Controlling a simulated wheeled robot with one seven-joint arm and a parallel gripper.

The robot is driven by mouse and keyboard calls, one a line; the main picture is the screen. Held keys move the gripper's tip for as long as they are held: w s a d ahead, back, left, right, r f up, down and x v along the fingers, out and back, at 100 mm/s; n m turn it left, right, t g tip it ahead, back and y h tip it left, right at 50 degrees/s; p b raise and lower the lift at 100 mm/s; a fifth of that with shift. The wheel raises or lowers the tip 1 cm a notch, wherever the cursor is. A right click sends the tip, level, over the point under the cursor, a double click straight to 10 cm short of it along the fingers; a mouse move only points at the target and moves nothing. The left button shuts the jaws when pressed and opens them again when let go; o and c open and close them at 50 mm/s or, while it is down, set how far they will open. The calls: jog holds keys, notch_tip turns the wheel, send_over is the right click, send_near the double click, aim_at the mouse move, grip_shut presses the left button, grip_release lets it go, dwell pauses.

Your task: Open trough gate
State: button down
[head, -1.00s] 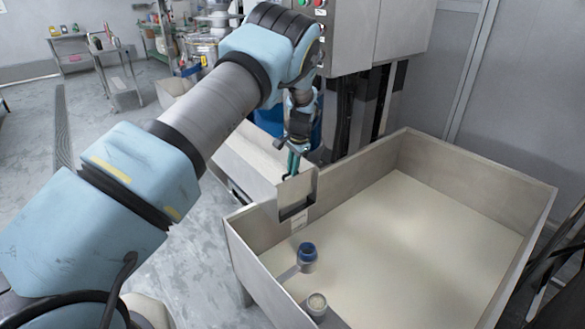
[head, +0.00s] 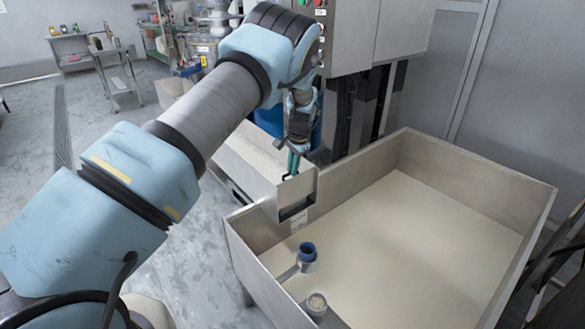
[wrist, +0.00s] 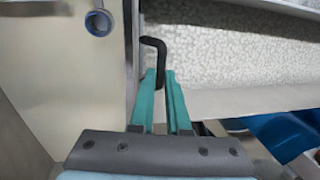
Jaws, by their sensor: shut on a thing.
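The trough (head: 240,250) is a large metal bin with pale powdery contents, right of centre in the head view. Its gate (head: 297,188) is an upright metal plate on the left wall, standing above the rim with a dark gap under it. A black bent handle (wrist: 155,46) shows in the wrist view. My gripper (head: 293,163), with green fingers, is over the gate's top in the head view. In the wrist view my gripper (wrist: 160,76) is shut on the handle between its fingertips. The gate plate itself is hard to make out there.
A blue-topped scoop (head: 307,253) and a second cup (head: 316,304) lie inside the trough at the near left. A lower metal trough (head: 248,160) stands beyond the gate. A control cabinet (head: 345,35) rises behind. Open floor (head: 110,120) lies to the left.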

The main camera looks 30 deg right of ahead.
jog(key=shift+r, duration=0.1)
jog(key=v, duration=0.2)
jog(key=w+v, duration=0.1)
jog(key=v, duration=0.2)
jog(key=shift+r+p, duration=0.2)
jog(key=shift+p, duration=0.2)
jog(key=c, duration=1.2)
grip_release()
jog(key=shift+a, duration=0.1)
jog(key=shift+o, duration=0.2)
jog(key=b+v, duration=0.2)
jog(key=v, duration=0.8)
jog(key=shift+r+b, duration=0.3)
jog(key=shift+r, duration=0.1)
